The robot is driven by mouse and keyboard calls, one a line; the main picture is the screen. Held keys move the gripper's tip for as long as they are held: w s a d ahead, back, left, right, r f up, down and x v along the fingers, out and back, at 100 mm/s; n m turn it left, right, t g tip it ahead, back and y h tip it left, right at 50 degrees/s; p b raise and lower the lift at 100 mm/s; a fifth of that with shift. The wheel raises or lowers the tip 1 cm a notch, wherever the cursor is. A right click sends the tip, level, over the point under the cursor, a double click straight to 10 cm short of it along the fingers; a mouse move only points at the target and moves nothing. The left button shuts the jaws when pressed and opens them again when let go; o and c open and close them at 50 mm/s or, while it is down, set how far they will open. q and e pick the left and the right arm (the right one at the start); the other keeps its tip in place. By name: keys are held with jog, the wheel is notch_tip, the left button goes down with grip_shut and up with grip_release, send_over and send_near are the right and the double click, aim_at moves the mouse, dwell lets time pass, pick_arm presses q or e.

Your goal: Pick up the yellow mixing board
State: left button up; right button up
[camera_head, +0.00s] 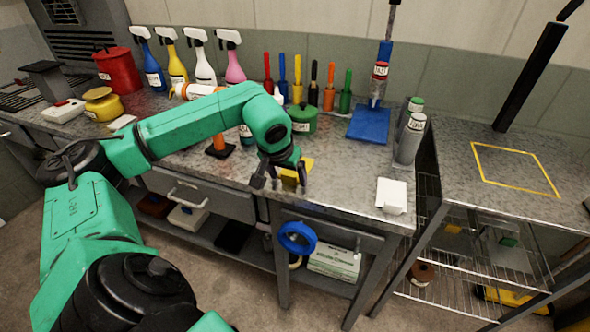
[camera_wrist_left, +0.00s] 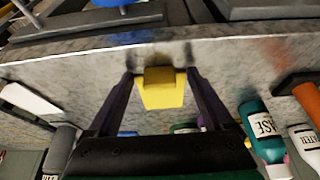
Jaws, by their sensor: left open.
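The yellow mixing board (camera_head: 303,167) lies near the front edge of the grey speckled worktop, partly hidden behind my left gripper in the head view. In the left wrist view the yellow board (camera_wrist_left: 162,90) shows between the two dark fingers. My left gripper (camera_head: 279,183) is open, with its fingers pointing down at the board. In the left wrist view, the open left gripper (camera_wrist_left: 160,82) has one finger on each side of the board with visible gaps. I cannot tell the height of the fingertips over the worktop. My right gripper is not in view.
Spray bottles (camera_head: 201,58) line the back.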

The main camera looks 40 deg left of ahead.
pick_arm(q)
grip_shut()
jog(key=shift+r, duration=0.1)
